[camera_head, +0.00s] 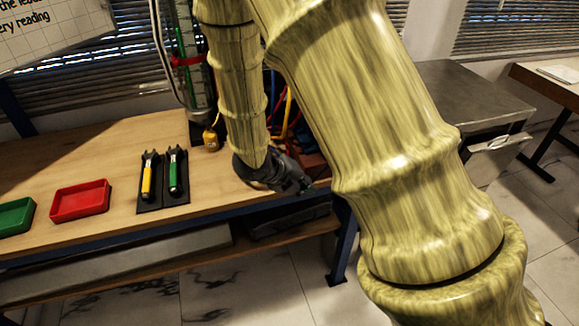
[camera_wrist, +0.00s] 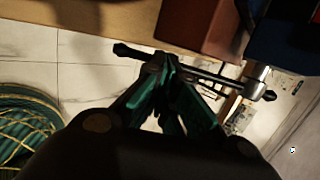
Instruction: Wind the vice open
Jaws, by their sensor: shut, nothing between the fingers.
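My gripper (camera_head: 301,186) is at the front edge of the bench in the head view, with its fingers over the edge. In the wrist view my gripper's dark teal fingers (camera_wrist: 167,68) are together, with nothing seen between them. A dark bar with knobbed ends, which looks like the vice handle (camera_wrist: 202,74), runs slantwise past the fingertips. The fingers hide part of it; I cannot tell whether they touch it. A reddish-brown block (camera_wrist: 199,25), perhaps part of the vice, is above the bar in the wrist view. My arm hides the vice area in the head view.
The wooden bench (camera_head: 105,140) carries a red tray (camera_head: 80,199), a green tray (camera_head: 15,216) and a dark mat (camera_head: 176,202) with two tools. A green coil (camera_wrist: 25,125) lies below left in the wrist view.

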